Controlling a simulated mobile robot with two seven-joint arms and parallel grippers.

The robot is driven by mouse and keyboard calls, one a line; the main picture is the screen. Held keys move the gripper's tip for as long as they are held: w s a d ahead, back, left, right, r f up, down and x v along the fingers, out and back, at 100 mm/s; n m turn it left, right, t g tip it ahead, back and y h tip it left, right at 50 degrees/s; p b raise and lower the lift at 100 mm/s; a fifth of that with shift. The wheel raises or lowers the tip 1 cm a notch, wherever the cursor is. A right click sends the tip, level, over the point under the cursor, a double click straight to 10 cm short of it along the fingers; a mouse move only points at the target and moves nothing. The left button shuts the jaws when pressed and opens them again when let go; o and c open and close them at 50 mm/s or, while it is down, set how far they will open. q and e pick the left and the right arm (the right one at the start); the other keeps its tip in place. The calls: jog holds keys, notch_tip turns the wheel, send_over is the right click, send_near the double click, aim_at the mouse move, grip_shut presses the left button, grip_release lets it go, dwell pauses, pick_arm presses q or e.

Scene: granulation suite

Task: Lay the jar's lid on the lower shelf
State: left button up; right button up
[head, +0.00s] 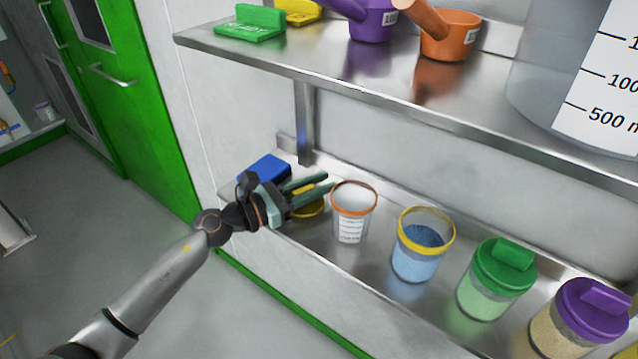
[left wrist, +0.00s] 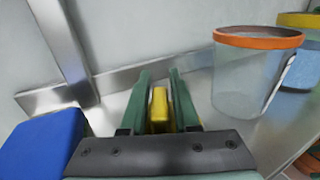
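The jar (head: 418,262) with a yellow rim stands open on the lower shelf (head: 365,275), with blue contents showing. Its yellow lid (head: 309,207) is at the left part of that shelf, partly hidden by my left gripper (head: 330,181); it appears to rest on the shelf. In the left wrist view the lid's yellow grip (left wrist: 159,106) stands between the two green fingers (left wrist: 160,75), with a narrow gap beside it. The left gripper looks slightly open around the grip. My right gripper is not in view.
An orange-rimmed clear cup (head: 352,213) stands just right of the left fingers. A blue block-like item (head: 265,169) is behind and left of the gripper. Green-lidded (head: 487,295) and purple-lidded (head: 562,330) jars stand further right. The upper shelf (head: 300,70) overhangs.

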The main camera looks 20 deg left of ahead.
aim_at(293, 195)
pick_arm(q)
jog(key=shift+o, duration=1.3)
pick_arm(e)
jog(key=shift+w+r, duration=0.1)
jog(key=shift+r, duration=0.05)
pick_arm(q)
jog(key=shift+r, duration=0.3)
jog(key=v, duration=0.2)
jog(key=b+v, duration=0.1)
jog(key=v, duration=0.3)
jog(key=shift+s+a+f, duration=0.1)
jog(key=shift+a+f, duration=0.05)
jog(key=shift+f, duration=0.25)
jog(key=b+v, duration=0.1)
jog(key=v, duration=0.3)
jog(key=shift+r, duration=0.1)
jog(key=shift+b+v, duration=0.45)
jog(key=shift+v, duration=0.4)
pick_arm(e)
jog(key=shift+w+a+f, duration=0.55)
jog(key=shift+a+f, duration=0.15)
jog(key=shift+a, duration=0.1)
pick_arm(q)
jog(key=shift+r, duration=0.15)
